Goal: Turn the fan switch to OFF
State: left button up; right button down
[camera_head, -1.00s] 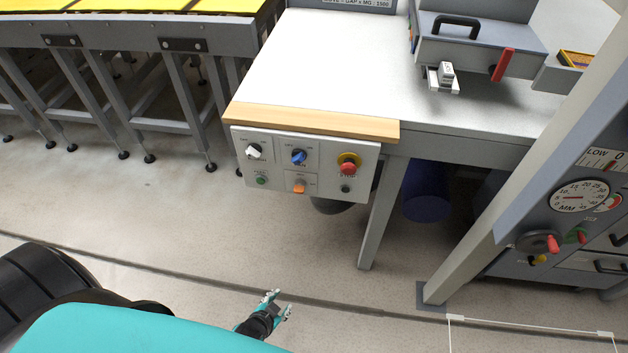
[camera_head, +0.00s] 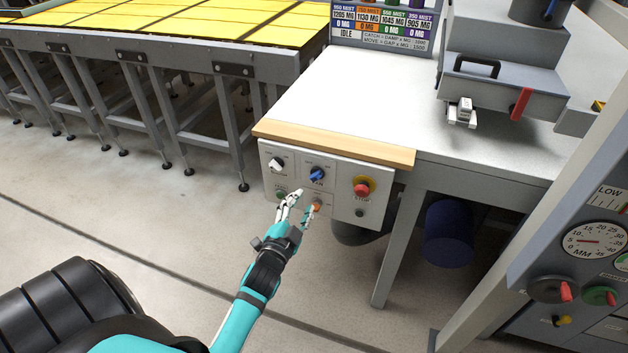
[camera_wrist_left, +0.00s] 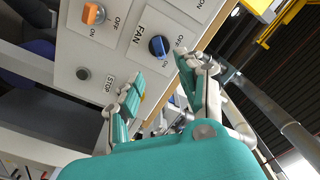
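The fan switch is a blue rotary knob (camera_head: 316,175) in the upper middle of the white control panel (camera_head: 343,208). In the left wrist view, the knob (camera_wrist_left: 158,47) sits beside the word FAN, with an OFF label near it on the right. My left gripper (camera_head: 303,203) is in front of the panel, just below the blue knob, with its fingers apart and empty. In the wrist view its two fingers (camera_wrist_left: 160,82) spread on either side below the knob, with no visible contact. The gripper partly covers the panel's lower middle. My right gripper is not in view.
Around the knob are a white knob (camera_head: 277,164), a green button (camera_head: 281,194), an orange switch (camera_head: 316,206) and a red stop button (camera_head: 361,188). A wooden table edge (camera_head: 335,144) juts above the panel. A grey post (camera_head: 530,240) stands to the right.

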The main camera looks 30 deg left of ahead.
aim_at(315, 179)
pick_arm(q)
jog(key=x, duration=0.9)
jog(key=shift+w, duration=0.25)
jog(key=shift+c, duration=0.4)
grip_shut()
